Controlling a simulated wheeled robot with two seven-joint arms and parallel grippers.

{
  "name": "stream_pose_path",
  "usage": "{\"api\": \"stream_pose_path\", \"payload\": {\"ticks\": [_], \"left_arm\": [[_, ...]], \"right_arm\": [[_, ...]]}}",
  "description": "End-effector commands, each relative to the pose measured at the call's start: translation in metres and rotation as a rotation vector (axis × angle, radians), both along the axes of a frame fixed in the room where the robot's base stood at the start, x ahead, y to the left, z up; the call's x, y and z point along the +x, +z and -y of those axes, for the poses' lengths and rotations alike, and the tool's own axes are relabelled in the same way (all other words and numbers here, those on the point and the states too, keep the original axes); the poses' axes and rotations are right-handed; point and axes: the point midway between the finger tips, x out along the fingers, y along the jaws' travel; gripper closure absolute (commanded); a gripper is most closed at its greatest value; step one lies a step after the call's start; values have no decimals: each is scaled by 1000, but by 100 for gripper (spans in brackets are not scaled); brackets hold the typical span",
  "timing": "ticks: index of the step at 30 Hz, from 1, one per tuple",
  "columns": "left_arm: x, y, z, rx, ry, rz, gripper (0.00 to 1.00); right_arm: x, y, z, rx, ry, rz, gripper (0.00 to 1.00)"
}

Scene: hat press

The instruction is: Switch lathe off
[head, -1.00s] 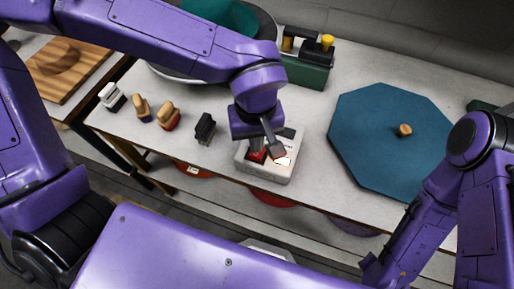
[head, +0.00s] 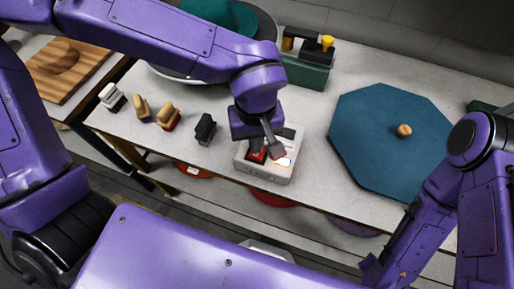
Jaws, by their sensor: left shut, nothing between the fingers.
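A pale switch box (head: 268,173) sits near the front edge of the grey worktable. It has a red button or rocker (head: 257,156) on the left of its top and a bright white-and-red part (head: 283,161) on the right. My left gripper (head: 278,154) is shut and empty, its fingertips over the top of the box between these two parts. I cannot tell whether the tips touch it. My right arm (head: 415,220) is at the lower right; its gripper is hidden or out of view.
Several brushes, such as a wooden one (head: 168,115) and a black one (head: 205,129), stand left of the box. A blue octagonal board (head: 385,150) with a wooden knob lies right. A green tool case (head: 307,70) stands behind. The worktable (head: 200,165) is clear between them.

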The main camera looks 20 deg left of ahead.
Motion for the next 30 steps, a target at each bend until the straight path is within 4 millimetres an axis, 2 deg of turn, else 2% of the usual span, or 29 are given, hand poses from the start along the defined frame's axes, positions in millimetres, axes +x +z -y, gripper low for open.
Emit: {"api": "stream_pose_path", "payload": {"ticks": [30], "left_arm": [[0,-7,0,0,0,-1,100]], "right_arm": [[0,-3,0,0,0,0,57]]}}
